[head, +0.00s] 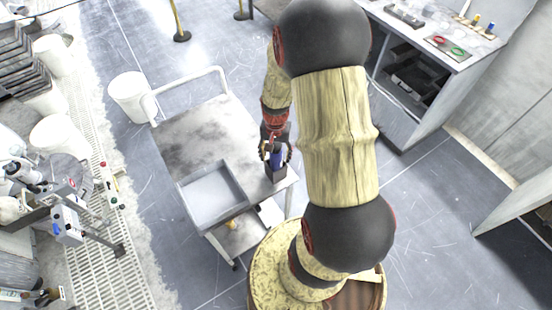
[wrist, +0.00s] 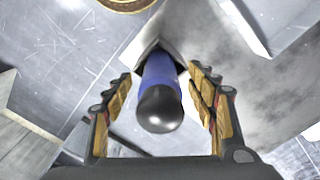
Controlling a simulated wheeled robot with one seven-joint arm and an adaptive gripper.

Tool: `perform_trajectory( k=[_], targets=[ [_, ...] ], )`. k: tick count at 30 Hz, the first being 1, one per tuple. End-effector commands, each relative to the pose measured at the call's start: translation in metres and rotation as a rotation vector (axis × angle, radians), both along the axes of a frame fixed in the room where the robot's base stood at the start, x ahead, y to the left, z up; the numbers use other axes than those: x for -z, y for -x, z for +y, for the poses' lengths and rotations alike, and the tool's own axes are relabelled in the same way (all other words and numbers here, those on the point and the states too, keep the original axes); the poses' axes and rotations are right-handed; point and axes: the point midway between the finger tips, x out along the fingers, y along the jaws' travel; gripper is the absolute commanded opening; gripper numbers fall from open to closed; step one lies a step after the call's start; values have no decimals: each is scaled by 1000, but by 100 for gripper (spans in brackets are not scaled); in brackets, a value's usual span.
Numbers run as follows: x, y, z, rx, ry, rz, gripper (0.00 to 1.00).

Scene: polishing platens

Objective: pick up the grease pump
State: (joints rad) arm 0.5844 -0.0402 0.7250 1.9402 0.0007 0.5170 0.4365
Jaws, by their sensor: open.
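The likely grease pump is a blue cylinder with a rounded black end (wrist: 160,98), between my fingers in the wrist view. In the head view its blue body (head: 277,160) stands in a small dark open holder (head: 276,174) at the cart's right corner. Its lower part is hidden in the holder. My gripper (wrist: 161,76) is open, with one finger on each side of the cylinder and a visible gap on both sides. In the head view my gripper (head: 275,153) is right over the holder, around the cylinder's top.
A grey tray (head: 243,205) lies on the cart (head: 188,135) left of the holder. The cart has a push handle (head: 190,80). A white bucket (head: 130,97) stands at the cart's far left. A workbench (head: 415,60) with tools stands at the upper right. Floor is clear between them.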

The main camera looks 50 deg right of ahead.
Motion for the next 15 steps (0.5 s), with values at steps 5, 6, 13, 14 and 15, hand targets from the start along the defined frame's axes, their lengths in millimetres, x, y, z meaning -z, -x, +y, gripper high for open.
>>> perform_trajectory(
  k=[5, 6, 13, 14, 15],
  targets=[
    [24, 0, 0, 0, 0, 1, 57],
    [26, 0, -1, 0, 0, 0, 57],
    [26, 0, -1, 0, 1, -1, 55],
    [25, 0, -1, 0, 1, -1, 54],
    [25, 0, -1, 0, 1, -1, 51]
  ],
)
